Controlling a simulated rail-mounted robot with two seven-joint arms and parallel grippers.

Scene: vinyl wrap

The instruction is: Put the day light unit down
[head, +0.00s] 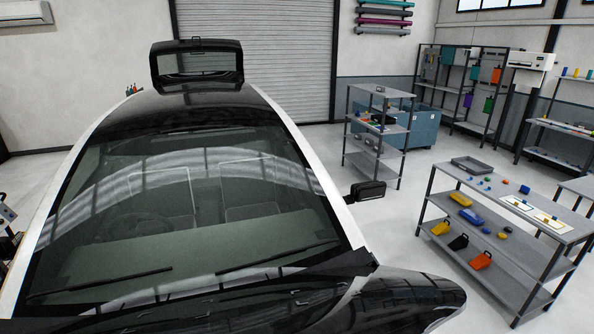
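Neither of my grippers is in the head view. I cannot pick out the day light unit with certainty. A white car with a dark windscreen (190,205) fills the left and middle of the view. Its glossy black front part (400,303) shows at the bottom, cut off by the frame edge.
A grey shelf bench (510,205) at the right holds a tray (472,166), small coloured parts and several coloured bins below. A smaller rack (384,92) with dark items stands behind the car's side mirror (368,190). Clear floor (400,225) lies between car and bench.

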